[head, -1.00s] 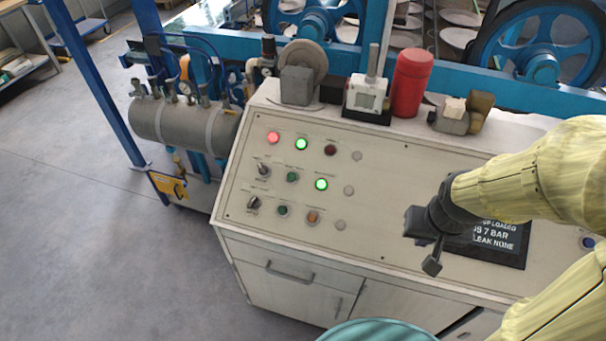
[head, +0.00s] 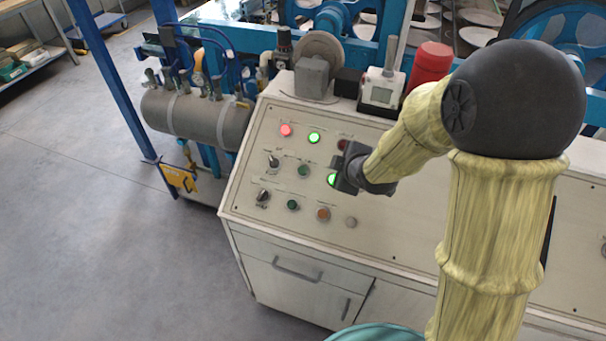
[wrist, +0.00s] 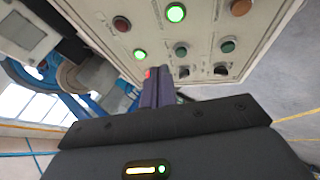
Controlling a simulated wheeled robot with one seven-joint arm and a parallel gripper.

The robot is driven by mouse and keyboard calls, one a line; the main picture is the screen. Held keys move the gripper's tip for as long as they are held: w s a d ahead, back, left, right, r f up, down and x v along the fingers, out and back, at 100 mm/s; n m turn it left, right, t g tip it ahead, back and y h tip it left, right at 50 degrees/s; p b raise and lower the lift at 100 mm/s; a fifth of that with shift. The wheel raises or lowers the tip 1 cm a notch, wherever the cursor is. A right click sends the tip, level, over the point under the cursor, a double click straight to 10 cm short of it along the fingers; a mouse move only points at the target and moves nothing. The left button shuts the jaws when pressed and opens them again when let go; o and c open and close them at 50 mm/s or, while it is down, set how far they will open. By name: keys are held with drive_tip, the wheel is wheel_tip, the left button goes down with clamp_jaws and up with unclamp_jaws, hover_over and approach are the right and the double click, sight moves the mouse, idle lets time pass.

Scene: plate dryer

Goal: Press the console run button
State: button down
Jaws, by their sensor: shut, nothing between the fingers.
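The console panel (head: 290,235) is a cream sloping face with rows of lamps, buttons and knobs; its labels are too small to read, so I cannot tell which one is marked run. Dark green buttons (head: 303,170) and (head: 292,205) sit near an orange button (head: 323,214) and a lit green one (head: 333,179). My gripper (head: 345,168) is shut and empty, over the panel's upper right part of the button group, partly covering the lit green one. In the wrist view the shut fingers (wrist: 157,88) point toward the panel, overlapping the red lamp (wrist: 148,73); contact cannot be told.
Two selector knobs (head: 272,162) and (head: 263,197) stick out at the panel's left. Open floor lies to the left.

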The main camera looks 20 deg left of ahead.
sight(303, 171)
drive_tip(key=a+f+n+y, duration=0.1)
drive_tip(key=a+n+y, duration=0.3)
drive_tip(key=a, duration=0.7)
drive_tip(key=n, duration=0.2)
drive_tip(key=shift+n+b, duration=0.3)
drive_tip(key=shift+b, duration=0.05)
drive_tip(key=shift+f, duration=0.2)
drive_tip(key=w+f+b, duration=0.1)
drive_tip(key=f, duration=0.1)
drive_tip(key=w+f+b, duration=0.1)
drive_tip(key=f, duration=0.1)
drive_tip(key=w+f+b, duration=0.1)
drive_tip(key=f, duration=0.1)
drive_tip(key=shift+w+d+f, duration=0.2)
drive_tip(key=shift+w+f, duration=0.15)
drive_tip(key=shift+w, duration=0.05)
drive_tip(key=shift+w+f+b, duration=0.35)
drive_tip(key=shift+f, duration=0.05)
drive_tip(key=shift+f, duration=0.1)
idle(0.3)
drive_tip(key=shift+w+f+b, duration=0.2)
drive_tip(key=shift+f+b, duration=0.1)
drive_tip(key=shift+b, duration=0.25)
